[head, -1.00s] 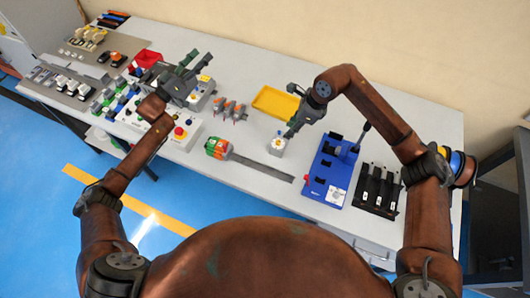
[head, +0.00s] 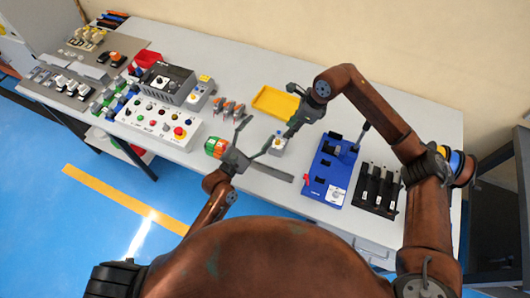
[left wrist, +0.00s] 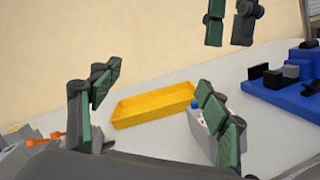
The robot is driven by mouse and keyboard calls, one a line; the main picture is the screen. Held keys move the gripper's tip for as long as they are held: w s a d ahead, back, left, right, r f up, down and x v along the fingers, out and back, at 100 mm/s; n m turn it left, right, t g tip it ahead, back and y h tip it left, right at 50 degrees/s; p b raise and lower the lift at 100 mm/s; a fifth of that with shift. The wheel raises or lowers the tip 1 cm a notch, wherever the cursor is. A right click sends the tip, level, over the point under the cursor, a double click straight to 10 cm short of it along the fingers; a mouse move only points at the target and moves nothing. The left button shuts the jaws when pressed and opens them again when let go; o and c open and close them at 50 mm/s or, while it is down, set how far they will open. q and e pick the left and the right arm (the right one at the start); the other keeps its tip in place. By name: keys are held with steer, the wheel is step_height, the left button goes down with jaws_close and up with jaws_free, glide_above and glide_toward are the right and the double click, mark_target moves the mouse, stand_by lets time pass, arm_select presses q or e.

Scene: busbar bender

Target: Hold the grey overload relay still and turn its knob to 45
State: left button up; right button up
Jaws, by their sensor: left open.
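The grey overload relay (head: 278,146) stands on the table, left of the blue fixture. A small blue part, likely its knob, shows in the left wrist view, where the relay (left wrist: 212,112) is partly hidden by a finger. The knob's setting is too small to read. My left gripper (head: 258,133) is open and empty, just left of the relay, fingers spread towards it. My right gripper (head: 287,133) points down just above the relay. In the left wrist view its fingers (left wrist: 229,35) are apart with nothing between them.
A yellow tray (head: 275,102) lies behind the relay. A blue fixture (head: 331,170) and a black rack (head: 378,188) stand to the right. A green-orange block (head: 214,147) and a grey strip (head: 268,172) lie near my left gripper. A control box (head: 158,120) stands at left.

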mark_target(277, 139)
arm_select(q)
steer(key=s+d+f+n, duration=0.1)
steer(key=f, duration=0.1)
steer(key=s+f+n+g, duration=0.1)
steer(key=s+f+n, duration=0.1)
steer(key=s+d+f+n, duration=0.1)
steer(key=f+n, duration=0.1)
steer(key=shift+s+d+f+g, duration=0.15)
steer(key=shift+s+d+g, duration=0.15)
steer(key=shift+s, duration=0.05)
steer(key=shift+s+f+n, duration=0.15)
steer(key=shift+f+n, duration=0.15)
steer(key=shift+d+f, duration=0.15)
steer(key=shift+d, duration=0.05)
steer(key=x, duration=1.1)
steer(key=shift+w+d+f, duration=0.15)
steer(key=shift+w, duration=0.15)
steer(key=shift+c, duration=0.3)
